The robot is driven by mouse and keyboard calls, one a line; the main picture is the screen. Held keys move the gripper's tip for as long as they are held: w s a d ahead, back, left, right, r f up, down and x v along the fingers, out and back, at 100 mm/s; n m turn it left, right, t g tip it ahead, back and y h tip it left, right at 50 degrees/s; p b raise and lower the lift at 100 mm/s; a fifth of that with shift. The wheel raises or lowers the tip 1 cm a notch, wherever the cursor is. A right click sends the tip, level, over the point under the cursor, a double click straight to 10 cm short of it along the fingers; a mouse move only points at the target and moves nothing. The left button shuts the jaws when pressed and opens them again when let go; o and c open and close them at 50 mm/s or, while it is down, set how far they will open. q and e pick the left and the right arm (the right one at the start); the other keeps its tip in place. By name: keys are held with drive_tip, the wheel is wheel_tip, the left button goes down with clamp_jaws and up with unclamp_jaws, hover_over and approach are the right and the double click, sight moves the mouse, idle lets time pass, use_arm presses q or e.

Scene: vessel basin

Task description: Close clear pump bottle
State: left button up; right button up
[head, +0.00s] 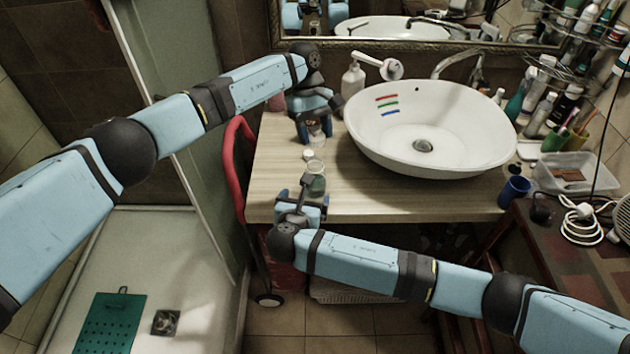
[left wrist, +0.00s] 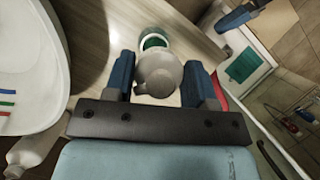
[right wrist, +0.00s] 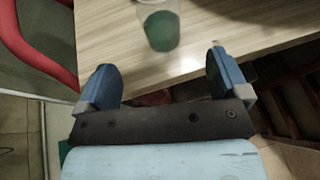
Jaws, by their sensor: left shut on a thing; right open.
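The clear bottle (head: 317,186) with green liquid stands upright near the counter's left front edge. Its mouth looks open in the left wrist view, where the bottle (left wrist: 154,40) shows just beyond the held part. My left gripper (head: 315,128) is shut on a pale grey pump top (left wrist: 158,74), apart from the bottle and behind it in the head view. The pump top's underside is hidden in the left wrist view. My right gripper (head: 303,203) is open at the counter's front edge. In the right wrist view the bottle (right wrist: 161,30) is beyond its fingertips, not gripped.
A white oval basin (head: 430,125) fills the counter's middle. A white dispenser (head: 353,78) stands behind it to the left. A red frame (head: 233,165) is close to the counter's left edge. Bottles and a blue cup (head: 514,191) crowd the right side.

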drive_tip(key=x, duration=1.2)
drive_tip(key=shift+f, duration=0.15)
drive_tip(key=shift+c, duration=0.3)
drive_tip(key=c, duration=1.3)
use_arm(q)
hover_over(318, 171)
drive_tip(key=w, duration=0.2)
drive_tip(key=shift+s+a+f, duration=0.1)
drive_tip(key=shift+a+f, duration=0.1)
drive_tip(key=shift+f, duration=1.05)
drive_tip(key=shift+a+f, duration=0.15)
drive_tip(key=shift+f, duration=1.05)
drive_tip(key=shift+f, duration=0.1)
drive_tip(key=shift+f, duration=0.8)
drive_tip(key=shift+f, duration=0.55)
